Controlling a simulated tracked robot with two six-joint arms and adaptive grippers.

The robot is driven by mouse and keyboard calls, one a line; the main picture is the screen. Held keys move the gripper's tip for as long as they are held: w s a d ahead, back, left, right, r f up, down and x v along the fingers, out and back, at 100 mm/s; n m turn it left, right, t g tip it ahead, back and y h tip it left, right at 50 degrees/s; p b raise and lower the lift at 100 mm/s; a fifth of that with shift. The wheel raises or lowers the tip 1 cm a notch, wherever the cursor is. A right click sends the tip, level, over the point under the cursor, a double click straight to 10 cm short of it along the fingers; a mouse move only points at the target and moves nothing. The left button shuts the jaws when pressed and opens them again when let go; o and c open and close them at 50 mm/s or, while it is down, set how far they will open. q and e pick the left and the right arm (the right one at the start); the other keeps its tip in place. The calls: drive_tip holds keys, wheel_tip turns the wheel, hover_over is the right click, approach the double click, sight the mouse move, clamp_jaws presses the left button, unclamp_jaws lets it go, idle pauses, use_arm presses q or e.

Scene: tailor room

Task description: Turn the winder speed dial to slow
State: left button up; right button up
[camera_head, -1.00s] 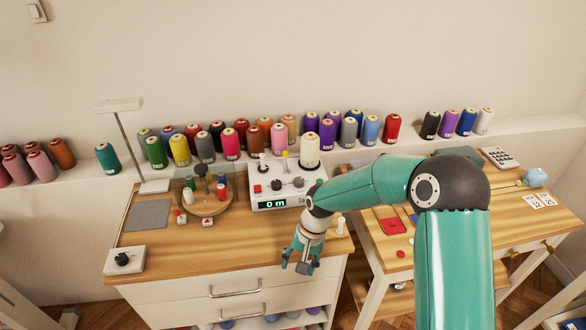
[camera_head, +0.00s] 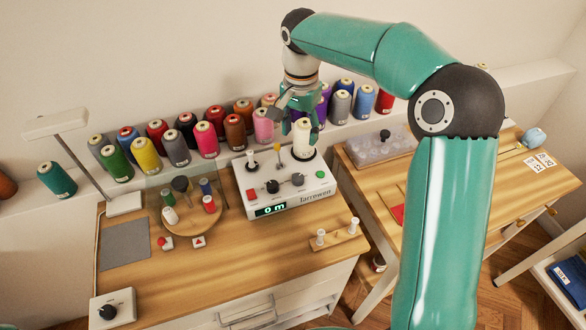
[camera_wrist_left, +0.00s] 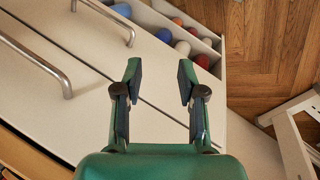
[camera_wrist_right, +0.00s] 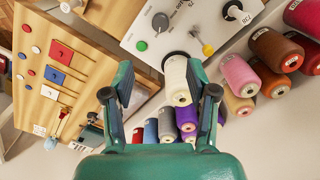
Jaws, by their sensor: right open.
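The white winder (camera_head: 318,201) stands on the wooden table, its display reading 0 m. Its front has two knobs, a left dark one (camera_head: 272,186) and a right dark one (camera_head: 298,179), between a red and a green button. I cannot read their labels or settings in the head view. The right knob (camera_wrist_right: 160,22) also shows in the right wrist view. My right gripper (camera_head: 299,122) is open and points down above the cream cone (camera_head: 302,146) at the winder's back right. My left gripper (camera_wrist_left: 158,90) is open and empty before white drawer fronts, in the left wrist view only.
Thread cones (camera_head: 205,140) line the ledge behind the winder. A yellow-tipped lever (camera_head: 279,151) and a spindle (camera_head: 252,160) rise from its top. A round wooden stand (camera_head: 196,222) is to its left, a pegged wooden block (camera_head: 338,235) in front. A white box with a black dial (camera_head: 112,306) sits front left.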

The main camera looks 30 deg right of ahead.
sight(298, 176)
wheel_tip(298, 176, down, 16)
drive_tip(key=shift+a+r+p, duration=0.15)
drive_tip(key=shift+r+p, duration=0.05)
drive_tip(key=shift+p, duration=0.35)
drive_tip(key=shift+c, duration=0.4)
clamp_jaws()
